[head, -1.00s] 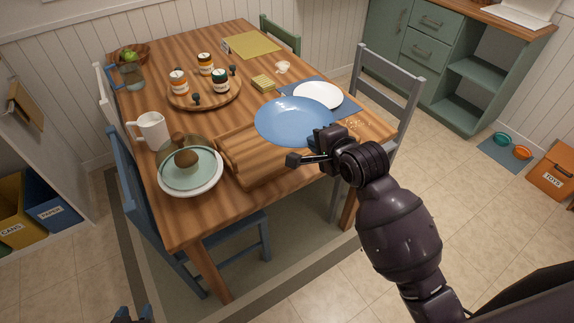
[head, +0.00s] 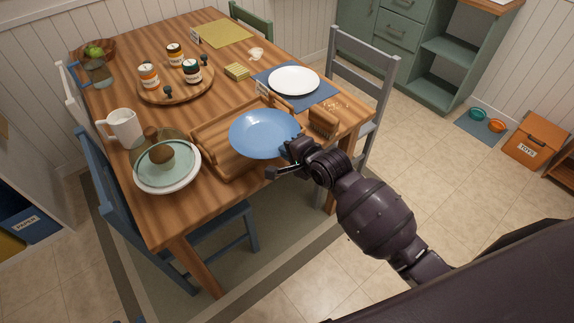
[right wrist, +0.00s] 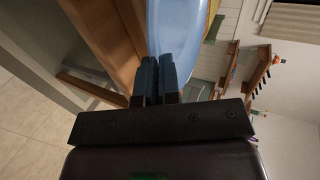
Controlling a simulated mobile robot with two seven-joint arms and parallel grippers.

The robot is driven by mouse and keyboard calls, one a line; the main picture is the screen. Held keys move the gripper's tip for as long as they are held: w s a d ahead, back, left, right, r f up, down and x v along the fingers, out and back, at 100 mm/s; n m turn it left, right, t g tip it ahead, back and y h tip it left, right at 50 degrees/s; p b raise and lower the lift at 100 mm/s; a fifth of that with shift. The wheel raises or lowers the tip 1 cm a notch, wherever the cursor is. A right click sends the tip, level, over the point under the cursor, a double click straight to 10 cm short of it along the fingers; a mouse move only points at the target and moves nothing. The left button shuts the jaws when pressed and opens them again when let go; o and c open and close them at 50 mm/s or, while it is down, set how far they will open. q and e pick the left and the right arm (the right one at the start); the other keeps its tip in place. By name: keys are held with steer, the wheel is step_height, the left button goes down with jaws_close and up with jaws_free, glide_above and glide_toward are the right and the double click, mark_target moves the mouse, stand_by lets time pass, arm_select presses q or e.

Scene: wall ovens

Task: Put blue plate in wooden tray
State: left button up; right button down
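The blue plate (head: 262,134) is over the right part of the wooden tray (head: 212,147), hiding some of the tray. I cannot tell whether the plate touches the tray floor. My right gripper (head: 284,161) is at the plate's near right rim. In the right wrist view the blue plate (right wrist: 180,28) rises from the nearly closed fingers (right wrist: 158,78), which grip its rim. The tray's wooden edge (right wrist: 100,30) appears to be left of the fingers there. My left gripper is not in view.
A brush (head: 323,121) stands right of the plate. A white plate (head: 294,80) lies on a blue mat behind it. Left of the tray are a stacked plate with a brown bun (head: 168,177) and a white mug (head: 124,128). A round board (head: 178,92) holds jars.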

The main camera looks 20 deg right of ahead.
step_height(320, 180, down, 6)
steer(key=shift+r+b, duration=0.25)
steer(key=shift+b, duration=0.3)
steer(key=c, duration=1.3)
jaws_free()
steer(key=shift+f, duration=0.15)
steer(key=shift+c, duration=0.2)
